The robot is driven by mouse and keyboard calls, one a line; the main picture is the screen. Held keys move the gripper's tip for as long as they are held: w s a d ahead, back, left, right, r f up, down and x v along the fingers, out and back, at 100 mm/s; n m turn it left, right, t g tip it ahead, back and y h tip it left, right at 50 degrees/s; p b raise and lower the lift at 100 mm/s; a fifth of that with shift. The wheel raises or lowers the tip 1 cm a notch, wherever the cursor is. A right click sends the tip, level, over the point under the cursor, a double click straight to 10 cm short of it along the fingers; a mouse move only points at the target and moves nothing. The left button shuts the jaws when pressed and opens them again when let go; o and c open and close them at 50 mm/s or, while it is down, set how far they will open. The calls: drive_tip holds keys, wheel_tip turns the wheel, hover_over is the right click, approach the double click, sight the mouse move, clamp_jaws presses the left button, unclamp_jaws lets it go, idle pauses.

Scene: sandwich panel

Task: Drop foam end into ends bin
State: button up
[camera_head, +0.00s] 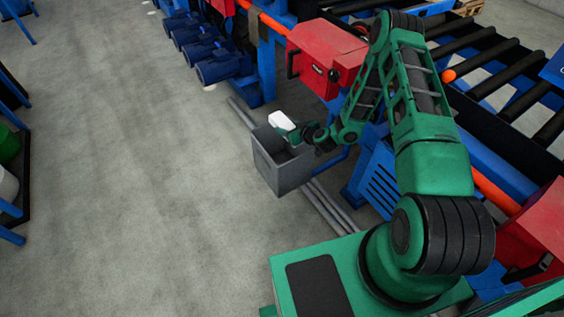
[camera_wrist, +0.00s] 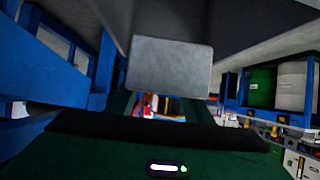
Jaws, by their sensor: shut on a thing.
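The foam end (camera_head: 281,119) is a small white block at the tip of my gripper (camera_head: 290,129). My gripper is shut on it, over the grey ends bin (camera_head: 280,171). The bin is open at the top and stands on the floor beside the machine line. In the wrist view the foam end (camera_wrist: 170,67) is a pale grey block in front of the fingers. The dark fingertips are mostly hidden there. The bin's inside is partly covered by my arm in the head view.
A red machine box (camera_head: 325,56) and blue frame stand behind the bin. Blue motors (camera_head: 215,66) line the machine at the upper left. Grey pipes (camera_head: 330,208) run along the floor by the bin. The concrete floor (camera_head: 120,170) to the left is clear.

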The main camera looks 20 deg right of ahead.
drive_tip(key=o, duration=1.1)
drive_tip(key=shift+r, duration=0.1)
wheel_tip(320, 180, up, 4)
drive_tip(key=shift+w+r, duration=0.1)
drive_tip(key=s+a+r, duration=0.2)
drive_tip(key=a, duration=0.1)
drive_tip(key=s+a+r, duration=0.2)
drive_tip(key=a, duration=0.1)
drive_tip(key=s+a+r, duration=0.2)
drive_tip(key=a, duration=0.2)
drive_tip(key=shift+r, duration=0.25)
drive_tip(key=shift+r, duration=0.1)
